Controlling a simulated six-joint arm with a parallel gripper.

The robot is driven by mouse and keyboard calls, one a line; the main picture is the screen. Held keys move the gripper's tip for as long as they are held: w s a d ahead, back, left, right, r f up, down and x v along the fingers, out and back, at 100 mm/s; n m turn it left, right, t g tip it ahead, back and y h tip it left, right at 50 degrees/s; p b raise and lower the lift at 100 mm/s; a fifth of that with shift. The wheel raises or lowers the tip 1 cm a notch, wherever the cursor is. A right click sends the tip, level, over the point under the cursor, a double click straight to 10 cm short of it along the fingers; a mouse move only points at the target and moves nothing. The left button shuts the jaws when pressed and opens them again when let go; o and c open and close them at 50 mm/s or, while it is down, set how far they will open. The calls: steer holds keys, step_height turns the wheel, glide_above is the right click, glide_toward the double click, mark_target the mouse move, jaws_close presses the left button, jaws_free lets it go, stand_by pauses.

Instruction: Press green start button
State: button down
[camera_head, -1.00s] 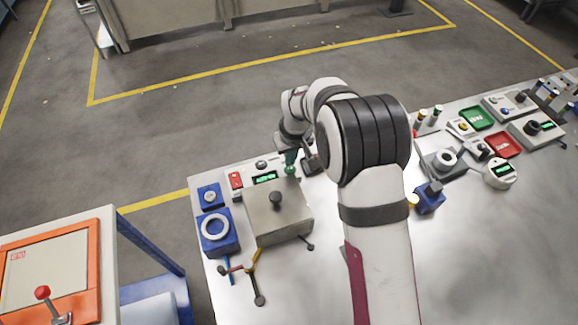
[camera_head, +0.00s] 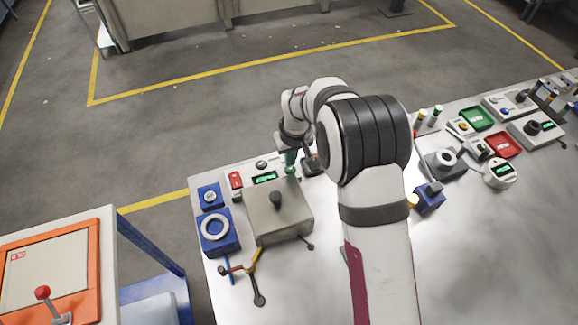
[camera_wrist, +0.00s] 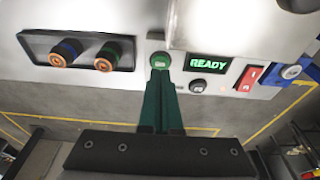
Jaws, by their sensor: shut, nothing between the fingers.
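The green start button (camera_wrist: 159,60) is on the front panel of a grey machine, left of a lit display (camera_wrist: 208,64) that reads READY. In the head view the button (camera_head: 290,170) is a small green spot at the machine's back edge. My gripper (camera_wrist: 160,72) has dark green fingers, closed together and empty. Its tips are right at the button's lower edge in the wrist view and partly cover it. I cannot tell whether they touch it. In the head view my gripper (camera_head: 291,164) points down at the button.
A red switch (camera_wrist: 249,77) and a black round knob (camera_wrist: 197,87) sit near the display. A black tray with two orange-ringed knobs (camera_wrist: 85,56) is to the left in the wrist view. The grey machine (camera_head: 262,228) has a black knob on top. A blue ring block (camera_head: 217,245) stands beside it.

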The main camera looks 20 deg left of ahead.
mark_target(290, 169)
steer(key=shift+f, duration=0.9)
stand_by(0.4)
steer(key=shift+r, duration=2.4)
steer(key=s+d+r+m, duration=0.4)
steer(key=d+r, duration=0.2)
steer(key=d, duration=0.3)
steer(key=s+d+r+m, duration=0.3)
steer(key=s+d+r, duration=0.2)
steer(key=d+r, duration=0.3)
steer(key=s+d+m+g, duration=0.1)
steer(key=s+d+m, duration=0.2)
steer(key=s, duration=0.6)
steer(key=s+d+m, duration=0.4)
steer(key=s+d, duration=0.3)
steer(key=s, duration=0.2)
steer(key=shift+s+f+m+g, duration=0.3)
steer(key=shift+s+f+g, duration=0.05)
steer(key=shift+s+g, duration=0.05)
